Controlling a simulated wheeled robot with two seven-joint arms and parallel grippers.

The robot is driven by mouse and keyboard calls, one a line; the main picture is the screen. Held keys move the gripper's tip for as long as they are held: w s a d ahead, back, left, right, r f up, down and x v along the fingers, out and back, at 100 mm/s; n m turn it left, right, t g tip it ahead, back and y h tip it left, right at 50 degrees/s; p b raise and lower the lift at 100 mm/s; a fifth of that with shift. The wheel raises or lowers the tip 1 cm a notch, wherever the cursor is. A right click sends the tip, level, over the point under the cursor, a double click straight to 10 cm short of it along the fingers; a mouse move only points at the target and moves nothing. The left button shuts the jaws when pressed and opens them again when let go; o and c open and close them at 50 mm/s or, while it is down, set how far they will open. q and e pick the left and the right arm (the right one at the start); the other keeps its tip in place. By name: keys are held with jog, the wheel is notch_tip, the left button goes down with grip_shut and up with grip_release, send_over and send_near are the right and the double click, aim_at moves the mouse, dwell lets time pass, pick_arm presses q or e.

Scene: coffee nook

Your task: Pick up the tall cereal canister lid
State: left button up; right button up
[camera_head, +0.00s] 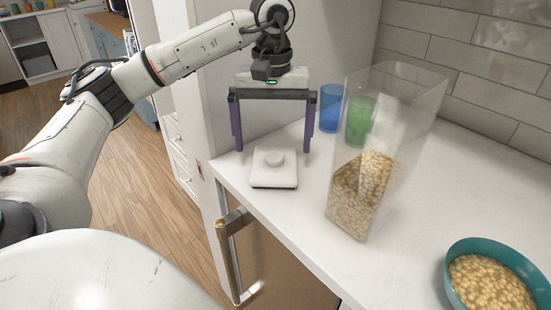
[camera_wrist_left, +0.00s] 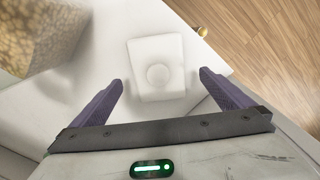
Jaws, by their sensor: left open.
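The canister lid (camera_head: 274,169) is a white rounded square with a round knob on top. It lies flat on the white counter near its left corner. It also shows in the left wrist view (camera_wrist_left: 154,53), between and beyond the fingers. My left gripper (camera_head: 272,143) is open wide and empty, pointing down above and slightly behind the lid, not touching it. Its purple fingers also show in the left wrist view (camera_wrist_left: 160,95). The tall clear cereal canister (camera_head: 360,182) stands to the right of the lid, uncovered and partly filled with cereal. My right gripper is not in view.
A blue cup (camera_head: 330,108) and a green cup (camera_head: 359,120) stand behind the canister. A teal bowl of cereal (camera_head: 456,252) is at the lower right. The counter (camera_head: 300,215) ends just left of the lid, with a brass handle (camera_head: 228,255) below. A tiled wall is behind.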

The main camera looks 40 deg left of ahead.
aim_at(275, 155)
pick_arm(q)
notch_tip(275, 155, down, 5)
jog(key=shift+w+d, duration=0.1)
jog(key=shift+w, duration=0.05)
jog(key=c, duration=1.1)
